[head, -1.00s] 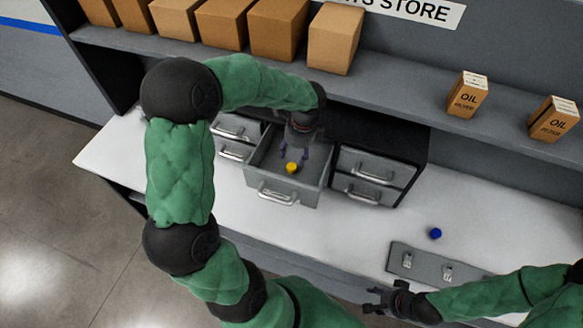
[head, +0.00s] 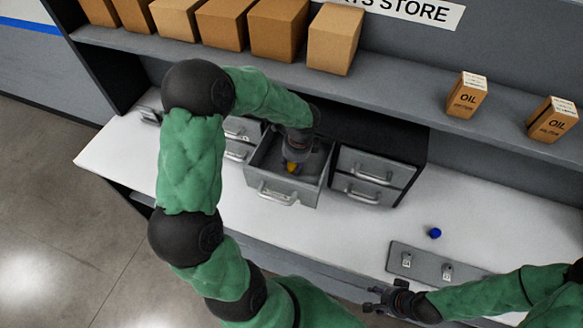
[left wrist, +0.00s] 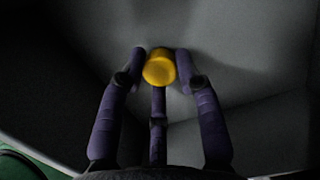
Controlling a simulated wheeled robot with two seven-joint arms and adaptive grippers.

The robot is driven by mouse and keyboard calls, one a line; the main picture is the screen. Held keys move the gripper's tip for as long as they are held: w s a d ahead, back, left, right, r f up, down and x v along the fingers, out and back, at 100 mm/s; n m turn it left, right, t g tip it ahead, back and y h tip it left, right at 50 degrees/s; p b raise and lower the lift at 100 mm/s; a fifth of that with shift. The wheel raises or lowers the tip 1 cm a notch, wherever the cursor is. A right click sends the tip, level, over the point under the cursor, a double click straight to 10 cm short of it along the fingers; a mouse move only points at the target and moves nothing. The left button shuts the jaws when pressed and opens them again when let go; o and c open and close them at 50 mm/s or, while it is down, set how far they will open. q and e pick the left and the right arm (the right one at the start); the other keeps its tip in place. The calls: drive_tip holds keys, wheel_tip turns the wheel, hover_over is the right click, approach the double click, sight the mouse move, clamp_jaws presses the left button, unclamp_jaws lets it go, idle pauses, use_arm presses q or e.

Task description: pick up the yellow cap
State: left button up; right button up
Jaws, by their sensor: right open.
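The yellow cap (head: 292,167) is in the open drawer (head: 290,192) of the grey cabinet, mostly hidden by my left gripper in the head view. My left gripper (head: 294,164) reaches down into the drawer from above. In the left wrist view the yellow cap (left wrist: 159,68) sits between the fingertips of my left gripper (left wrist: 160,62), one on each side and a third finger below. The fingertips are very close to the cap; I cannot tell whether they press on it. My right gripper (head: 372,298) is open and empty by the bench's front edge.
Closed drawers (head: 370,178) flank the open one. A blue cap (head: 435,233) lies on the white bench near a grey plate (head: 428,263) with small fittings. Oil boxes (head: 467,94) and cardboard boxes (head: 335,40) stand on the shelf above.

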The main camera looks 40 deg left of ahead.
sight(292, 166)
use_arm(q)
drive_tip(key=shift+c, duration=0.4)
drive_tip(key=shift+r, duration=0.1)
drive_tip(key=shift+r, duration=0.3)
wheel_tip(292, 166, up, 9)
drive_tip(key=shift+r, duration=0.15)
clamp_jaws()
drive_tip(key=shift+r, duration=0.1)
